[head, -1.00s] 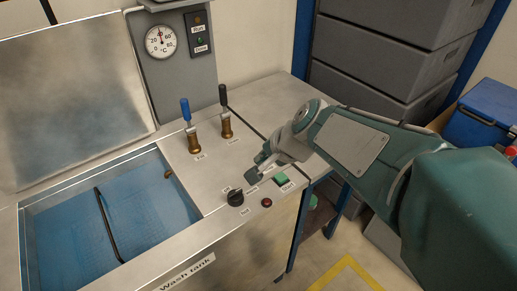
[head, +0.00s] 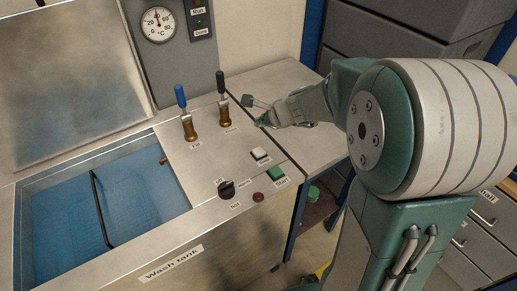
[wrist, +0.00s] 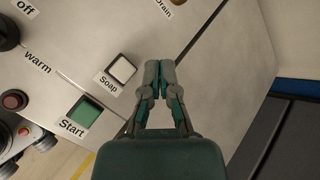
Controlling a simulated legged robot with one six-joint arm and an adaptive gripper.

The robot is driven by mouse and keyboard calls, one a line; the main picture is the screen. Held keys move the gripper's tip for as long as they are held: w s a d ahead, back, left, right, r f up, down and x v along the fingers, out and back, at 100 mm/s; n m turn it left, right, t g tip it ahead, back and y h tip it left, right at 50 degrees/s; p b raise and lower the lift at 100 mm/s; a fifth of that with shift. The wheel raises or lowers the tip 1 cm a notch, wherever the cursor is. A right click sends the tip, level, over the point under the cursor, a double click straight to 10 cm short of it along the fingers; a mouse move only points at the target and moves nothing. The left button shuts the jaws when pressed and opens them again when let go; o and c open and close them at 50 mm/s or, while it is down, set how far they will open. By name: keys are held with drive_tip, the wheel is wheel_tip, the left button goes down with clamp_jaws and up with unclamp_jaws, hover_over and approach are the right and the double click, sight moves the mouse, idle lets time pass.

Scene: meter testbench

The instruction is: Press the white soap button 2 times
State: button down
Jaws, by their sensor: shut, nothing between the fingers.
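The white soap button (head: 259,154) is a small square key on the steel top of the wash tank, behind the green Start button (head: 276,173). In the wrist view the soap button (wrist: 123,69) has a "Soap" label beside it and stands a little left of my fingertips. My gripper (head: 256,112) is above the panel, behind the soap button and close to the black-handled valve. In the wrist view my gripper (wrist: 158,66) is shut and empty, with its fingertips together. It looks apart from the button; its height above the panel is hard to tell.
A black rotary knob (head: 227,189) and a red button (head: 258,197) sit near the front edge. Two upright valves, one blue-handled (head: 187,125) and one black-handled (head: 224,113), stand behind. The open tank (head: 130,205) is at left. Bare steel lies right of the panel seam.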

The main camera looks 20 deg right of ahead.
sight(256, 148)
drive_tip(key=shift+a, duration=0.1)
drive_tip(key=shift+f, duration=4.4)
drive_tip(key=shift+s+f, duration=0.1)
drive_tip(key=shift+f, duration=0.2)
drive_tip(key=shift+f, duration=0.45)
drive_tip(key=shift+r, duration=0.9)
drive_tip(key=shift+r, duration=2.5)
